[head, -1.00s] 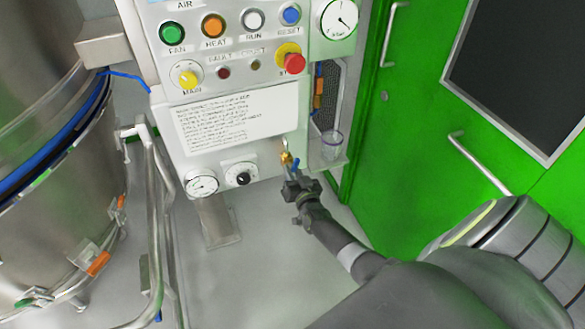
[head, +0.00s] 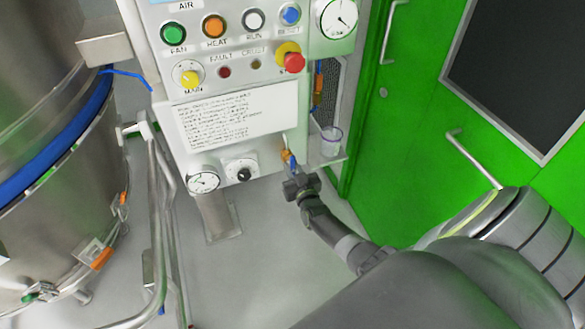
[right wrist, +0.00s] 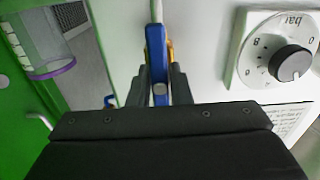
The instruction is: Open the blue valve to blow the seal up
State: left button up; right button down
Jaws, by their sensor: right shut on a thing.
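The blue valve handle (head: 292,163) sits with its brass body (head: 285,154) at the lower right of the control panel. My right gripper (head: 295,180) is at the handle. In the right wrist view my right gripper (right wrist: 160,88) is shut on the blue handle (right wrist: 155,48), with one finger on each side; brass shows just behind it. The handle lies lengthwise, roughly in line with the pale pipe above it there. The seal (head: 62,145) is a wide, bright blue band around the steel vessel (head: 60,215) at left. My left gripper is not in view.
A small gauge (head: 204,181) and a black knob (head: 244,174) are left of the valve. A clear cup (head: 331,140) stands on a shelf right of it. The red stop button (head: 294,62) is above. A rail (head: 158,210) stands by the vessel; a green door (head: 420,140) is at right.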

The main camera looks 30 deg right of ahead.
jog(key=shift+f, duration=0.1)
jog(key=c, duration=1.3)
grip_release()
jog(key=v, duration=1.7)
jog(key=shift+s+p, duration=0.25)
jog(key=shift+p, duration=0.15)
jog(key=shift+d, duration=0.1)
